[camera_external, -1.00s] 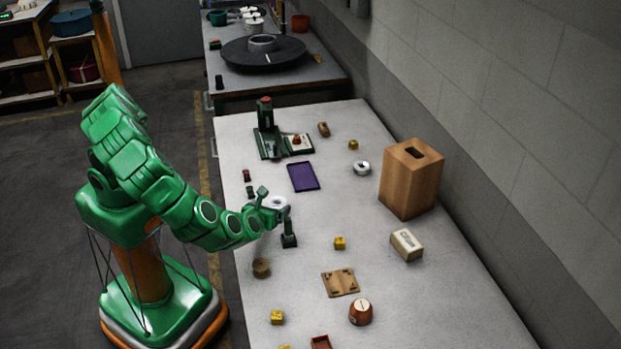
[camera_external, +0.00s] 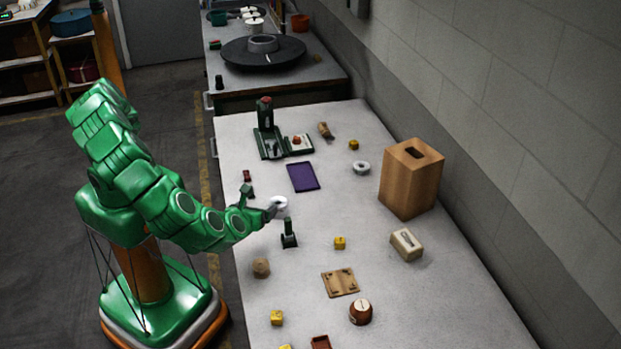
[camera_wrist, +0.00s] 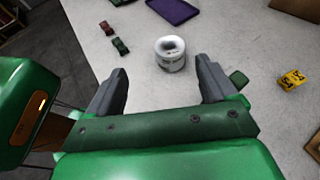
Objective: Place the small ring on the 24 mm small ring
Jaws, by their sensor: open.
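A white ring-shaped piece (camera_external: 279,202) stands on the table in front of my gripper (camera_external: 268,211). In the wrist view it is a short white cylinder (camera_wrist: 171,60) with a hole in the top and small dark marks on its side. I cannot tell whether it is one ring or two stacked. My gripper (camera_wrist: 161,76) is open and empty, its fingers pointing at the piece from either side, with the piece just beyond the tips. Another pale ring (camera_external: 361,168) lies farther right, near the wooden box.
A dark green post (camera_external: 288,234) stands close below my gripper. A purple tray (camera_external: 303,177) and a green press (camera_external: 268,135) are farther back. A slotted wooden box (camera_external: 411,178) stands right. Small red and green pieces (camera_wrist: 120,46) lie left of the ring piece. Yellow blocks (camera_external: 340,243) are scattered.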

